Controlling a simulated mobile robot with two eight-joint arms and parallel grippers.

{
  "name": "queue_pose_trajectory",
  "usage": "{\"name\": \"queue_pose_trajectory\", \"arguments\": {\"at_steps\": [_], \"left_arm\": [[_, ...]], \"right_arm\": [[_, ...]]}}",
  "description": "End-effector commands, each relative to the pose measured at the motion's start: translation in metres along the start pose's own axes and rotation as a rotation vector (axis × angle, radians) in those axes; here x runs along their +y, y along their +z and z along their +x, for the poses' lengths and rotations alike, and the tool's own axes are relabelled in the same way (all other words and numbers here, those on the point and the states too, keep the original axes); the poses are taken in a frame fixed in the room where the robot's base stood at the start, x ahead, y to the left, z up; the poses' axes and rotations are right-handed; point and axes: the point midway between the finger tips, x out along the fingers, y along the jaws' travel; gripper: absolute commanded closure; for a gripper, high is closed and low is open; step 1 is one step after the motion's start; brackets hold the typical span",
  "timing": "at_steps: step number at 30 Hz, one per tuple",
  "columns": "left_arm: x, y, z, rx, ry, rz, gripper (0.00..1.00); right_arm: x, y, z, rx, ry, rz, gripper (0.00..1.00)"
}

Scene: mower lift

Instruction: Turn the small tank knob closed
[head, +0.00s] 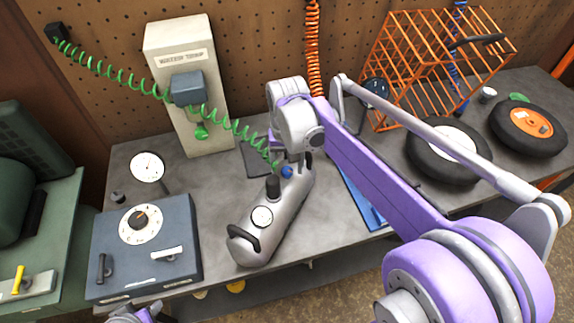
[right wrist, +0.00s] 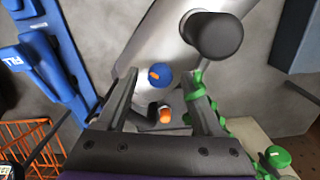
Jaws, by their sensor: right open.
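A small silver tank (head: 284,215) lies on the grey bench with a gauge, a black cap and a black handle. Its blue knob (head: 287,171) is near the far end, partly hidden by my right gripper (head: 292,163). In the right wrist view, the blue knob (right wrist: 159,76) with an orange mark sits between the tips of my open right gripper (right wrist: 158,82), with gaps at both sides. An orange-tipped fitting (right wrist: 165,114) shows deeper between the fingers. Part of my left gripper (head: 138,314) shows at the bottom edge; its fingers are unclear.
A green coiled hose (head: 235,127) runs from the pegboard to the tank's far end. A dial box (head: 147,247) stands left of the tank, and a beige cabinet (head: 190,90) behind. An orange wire cage (head: 430,65) and wheels (head: 530,128) are at right.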

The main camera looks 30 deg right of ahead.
Motion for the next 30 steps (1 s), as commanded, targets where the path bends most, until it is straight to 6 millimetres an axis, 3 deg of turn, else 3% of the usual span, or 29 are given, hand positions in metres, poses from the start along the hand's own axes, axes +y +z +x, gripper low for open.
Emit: {"name": "queue_pose_trajectory", "arguments": {"at_steps": [7,15,21,30], "left_arm": [[0.000,-0.001,-0.001,0.001,0.000,0.000,0.47],[0.000,-0.005,-0.005,0.004,0.000,0.000,0.47],[0.000,-0.007,-0.007,0.006,0.000,0.000,0.47],[0.000,-0.007,-0.007,0.006,0.000,0.000,0.47]], "right_arm": [[0.000,0.000,-0.014,0.000,0.000,0.000,0.32],[0.000,0.000,-0.068,0.001,0.000,0.000,0.32],[0.000,0.000,-0.098,0.000,0.000,0.000,0.32],[0.000,0.000,-0.108,0.000,0.000,0.000,0.32]]}}
